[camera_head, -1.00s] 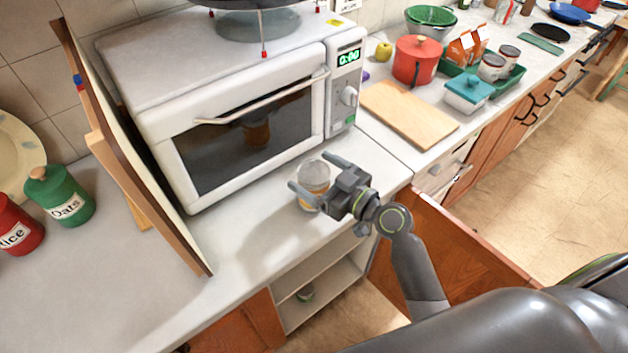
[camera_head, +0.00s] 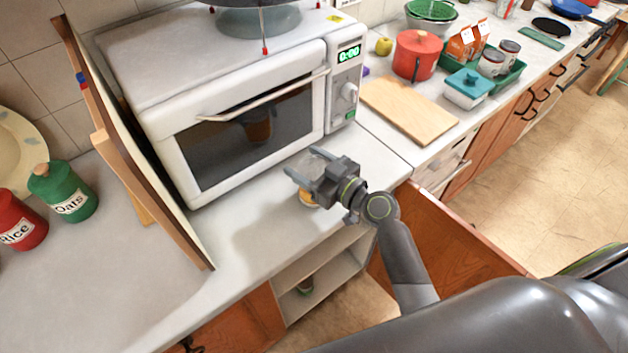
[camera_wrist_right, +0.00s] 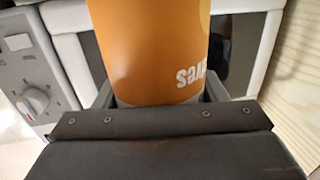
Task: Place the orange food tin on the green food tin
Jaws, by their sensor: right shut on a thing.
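The orange food tin (camera_head: 308,199) is upright on or just above the white counter in front of the microwave. My right gripper (camera_head: 304,163) is shut around it and hides most of its upper part in the head view. In the right wrist view the tin (camera_wrist_right: 150,45) fills the space between the fingers, its orange label and part of its white lettering showing. A small can with some green (camera_head: 305,286), likely the green food tin, stands on the open shelf below the counter, partly hidden by shadow and the counter. My left gripper is out of view.
The microwave (camera_head: 240,110) stands close behind the tin. A tall wooden board (camera_head: 150,170) leans at its left. An open cabinet door (camera_head: 450,230) lies right of the shelf (camera_head: 325,285). The counter (camera_head: 250,235) between board and gripper is clear.

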